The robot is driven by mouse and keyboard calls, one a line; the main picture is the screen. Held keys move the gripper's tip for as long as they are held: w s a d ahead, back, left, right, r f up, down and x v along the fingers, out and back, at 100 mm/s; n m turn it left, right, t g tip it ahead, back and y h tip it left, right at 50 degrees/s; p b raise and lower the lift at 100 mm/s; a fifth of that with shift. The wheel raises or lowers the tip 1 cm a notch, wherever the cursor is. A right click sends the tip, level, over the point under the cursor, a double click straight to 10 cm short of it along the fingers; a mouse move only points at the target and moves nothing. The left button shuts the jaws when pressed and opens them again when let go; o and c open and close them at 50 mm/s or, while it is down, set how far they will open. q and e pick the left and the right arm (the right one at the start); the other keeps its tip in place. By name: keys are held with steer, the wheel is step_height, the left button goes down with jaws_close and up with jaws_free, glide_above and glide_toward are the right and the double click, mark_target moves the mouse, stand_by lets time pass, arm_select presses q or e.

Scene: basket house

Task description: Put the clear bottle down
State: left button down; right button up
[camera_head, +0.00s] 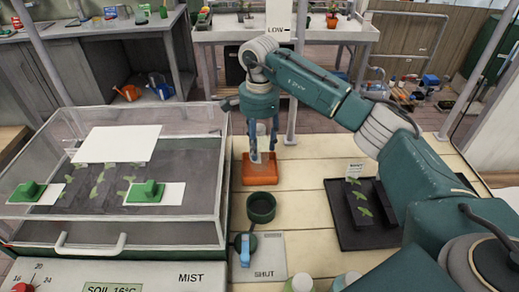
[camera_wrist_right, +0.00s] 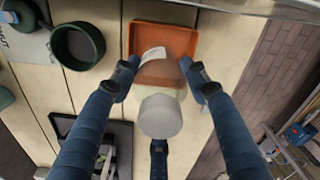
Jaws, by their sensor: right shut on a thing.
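My right gripper (camera_head: 262,150) hangs straight down at the far end of the wooden table. It is shut on the clear bottle (camera_head: 259,131), which shows faintly between the fingers. In the right wrist view, the right gripper (camera_wrist_right: 163,85) has its fingers on both sides of the bottle, and the bottle's pale round top (camera_wrist_right: 160,117) faces the camera. The orange tray (camera_head: 260,180) lies right below the bottle; it also shows in the wrist view (camera_wrist_right: 165,37). I cannot tell whether the bottle's base touches the tray. My left gripper is not in view.
A dark green round pot (camera_head: 261,208) stands in front of the tray. A black seedling tray (camera_head: 354,238) lies to the right. A glass-lidded propagator (camera_head: 170,232) fills the left. Bare table boards (camera_head: 310,200) lie between pot and seedling tray.

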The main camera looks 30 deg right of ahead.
step_height(320, 180, down, 2)
steer(key=shift+f, duration=0.25)
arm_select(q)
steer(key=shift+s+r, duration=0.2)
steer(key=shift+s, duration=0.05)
arm_select(e)
steer(key=shift+f, duration=0.2)
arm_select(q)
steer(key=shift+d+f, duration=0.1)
arm_select(e)
steer(key=o, duration=1.2)
steer(key=shift+c, duration=0.2)
